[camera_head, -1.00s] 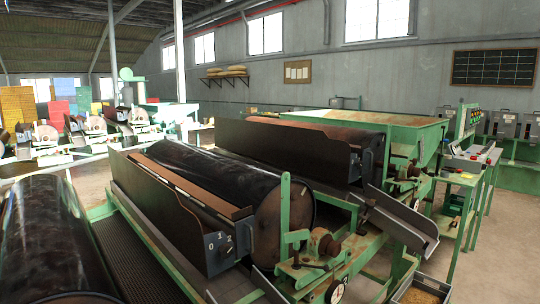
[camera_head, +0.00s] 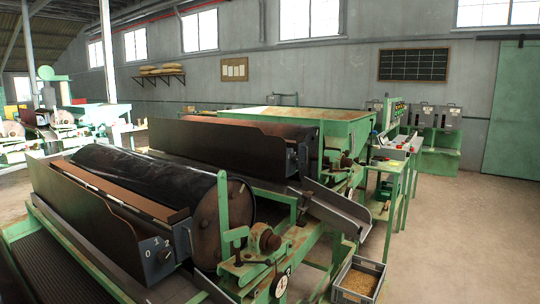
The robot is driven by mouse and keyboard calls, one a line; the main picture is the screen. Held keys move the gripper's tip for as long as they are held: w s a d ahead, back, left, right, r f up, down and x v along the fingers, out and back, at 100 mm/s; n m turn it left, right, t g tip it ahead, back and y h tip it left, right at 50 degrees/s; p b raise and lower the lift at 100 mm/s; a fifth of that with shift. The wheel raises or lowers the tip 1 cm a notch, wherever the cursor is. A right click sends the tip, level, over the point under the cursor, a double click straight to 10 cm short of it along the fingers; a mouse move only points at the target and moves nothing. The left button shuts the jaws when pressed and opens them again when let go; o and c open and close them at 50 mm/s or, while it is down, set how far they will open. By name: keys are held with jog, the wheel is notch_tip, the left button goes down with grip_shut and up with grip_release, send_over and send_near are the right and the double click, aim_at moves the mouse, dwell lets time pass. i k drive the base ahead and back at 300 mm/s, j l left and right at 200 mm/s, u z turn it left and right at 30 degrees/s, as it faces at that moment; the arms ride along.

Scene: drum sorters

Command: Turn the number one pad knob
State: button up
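A dark selector plate (camera_head: 156,250) with the white marks 0, 1, 2 sits on the near end of the closest drum sorter, with a small dark knob (camera_head: 165,254) below the marks. Which mark the knob points to is too small to tell. Behind it lies a long black drum (camera_head: 150,180) with a rusty end disc. A second sorter (camera_head: 240,145) stands behind, with a similar dark plate (camera_head: 292,158) at its end; any marks there are too small to read. No label tells which knob is the number one pad knob. My gripper is not in view.
A metal chute (camera_head: 338,208) slopes down beside the sorters, and a grain-filled crate (camera_head: 358,280) stands at the front right. A green bench (camera_head: 388,172) stands farther right. Open concrete floor (camera_head: 460,240) lies on the right, before a green door (camera_head: 513,115).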

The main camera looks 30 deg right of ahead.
aim_at(295, 160)
jog(key=k+l+u, duration=0.15)
jog(key=u, duration=0.25)
jog(key=k+l+u, duration=0.2)
jog(key=u, duration=0.15)
jog(key=l+z, duration=0.1)
jog(key=z, duration=1.25)
jog(key=l, duration=0.7)
jog(key=i+l, duration=0.15)
jog(key=l, duration=0.25)
jog(key=i+l, duration=0.15)
jog(key=l, duration=0.2)
jog(key=i+l, duration=0.15)
jog(key=l, duration=0.25)
jog(key=i+l, duration=0.15)
jog(key=l, duration=0.25)
jog(key=i+l, duration=0.15)
jog(key=l, duration=0.25)
